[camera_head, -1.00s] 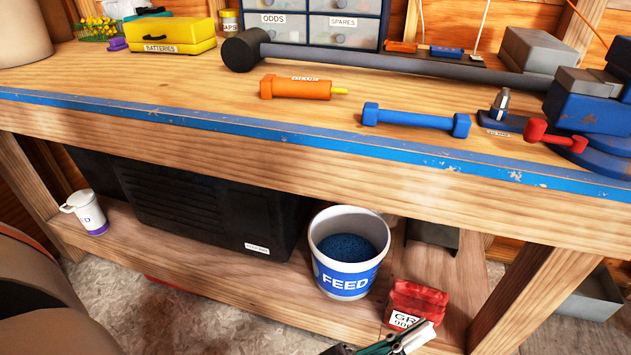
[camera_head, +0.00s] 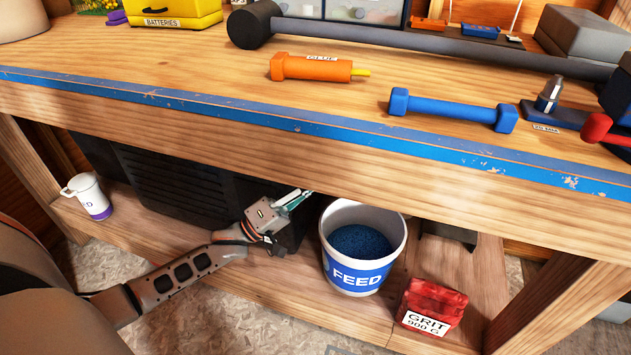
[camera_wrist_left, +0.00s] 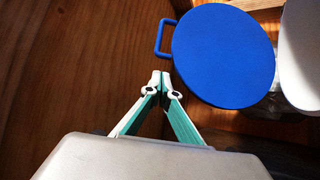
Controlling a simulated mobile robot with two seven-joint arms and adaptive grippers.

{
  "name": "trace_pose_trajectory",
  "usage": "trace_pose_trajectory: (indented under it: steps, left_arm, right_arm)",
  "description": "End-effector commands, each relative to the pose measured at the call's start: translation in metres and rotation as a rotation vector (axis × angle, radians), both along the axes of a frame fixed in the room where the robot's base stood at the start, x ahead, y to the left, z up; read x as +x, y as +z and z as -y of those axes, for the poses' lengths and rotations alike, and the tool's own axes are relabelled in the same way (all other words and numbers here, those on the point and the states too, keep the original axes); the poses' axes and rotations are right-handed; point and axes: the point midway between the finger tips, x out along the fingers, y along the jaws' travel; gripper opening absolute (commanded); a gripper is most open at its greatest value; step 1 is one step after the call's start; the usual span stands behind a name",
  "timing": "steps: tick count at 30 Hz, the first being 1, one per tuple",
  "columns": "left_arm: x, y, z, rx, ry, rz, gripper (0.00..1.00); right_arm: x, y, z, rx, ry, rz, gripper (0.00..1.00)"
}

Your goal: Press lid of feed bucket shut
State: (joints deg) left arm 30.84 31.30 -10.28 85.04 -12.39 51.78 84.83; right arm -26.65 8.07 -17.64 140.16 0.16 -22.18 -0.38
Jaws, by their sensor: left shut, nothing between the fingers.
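The white feed bucket (camera_head: 352,245) with a blue FEED label stands open on the lower shelf, blue contents showing inside. Its round blue lid (camera_wrist_left: 224,55), with a loop handle at the left, shows in the left wrist view beside the bucket's white wall (camera_wrist_left: 302,55). Whether the lid is joined to the bucket cannot be seen. In the head view the lid is not seen. My left gripper (camera_head: 305,193) is shut and empty, left of the bucket rim, its tips partly under the bench edge. In the left wrist view its fingertips (camera_wrist_left: 161,76) are just below the handle, apparently apart from it.
The bench top's blue front edge (camera_head: 300,128) overhangs the shelf close above my left gripper. A black box (camera_head: 170,185) is behind my left arm. A red GRIT bag (camera_head: 430,305) sits right of the bucket, and a white cup (camera_head: 88,196) at far left.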

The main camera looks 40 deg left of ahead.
Motion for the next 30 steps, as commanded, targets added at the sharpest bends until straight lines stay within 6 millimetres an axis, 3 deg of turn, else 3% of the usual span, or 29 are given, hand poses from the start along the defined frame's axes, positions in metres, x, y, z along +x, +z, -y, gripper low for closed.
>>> trace_pose_trajectory:
  steps: [6,12,30]
  left_arm:
    - [0.030,0.018,0.018,-0.001,0.000,0.002,0.00]
    - [0.048,0.028,0.028,-0.001,-0.001,0.000,0.00]
    - [0.051,0.028,0.032,0.003,-0.001,0.007,0.00]
  right_arm:
    - [0.001,0.000,-0.002,0.011,-0.002,0.000,0.40]
    - [0.001,0.002,-0.003,0.019,-0.004,0.004,0.40]
    - [0.001,0.001,-0.004,0.024,-0.005,0.001,0.40]
